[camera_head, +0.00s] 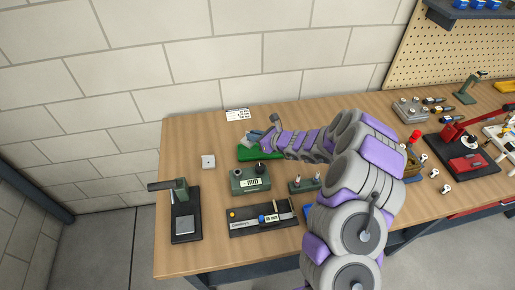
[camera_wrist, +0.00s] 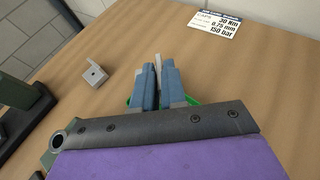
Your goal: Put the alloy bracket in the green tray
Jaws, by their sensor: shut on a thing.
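My gripper (camera_wrist: 157,74) is shut on a thin light-grey piece (camera_wrist: 158,64), which looks like the alloy bracket. Only a sliver of it shows between the blue-grey fingers, so its full shape is hidden. In the head view my gripper (camera_head: 257,136) is over the green tray (camera_head: 246,154) near the back of the bench. In the wrist view only small edges of the green tray (camera_wrist: 192,101) show beside the fingers. I cannot tell whether the held piece touches the tray.
A grey L-shaped block with a hole (camera_head: 208,161) stands left of the tray. A green meter box (camera_head: 250,180) is in front of the tray. A press-like stand (camera_head: 186,215) is at the left. A printed card (camera_head: 238,114) lies behind, near the wall.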

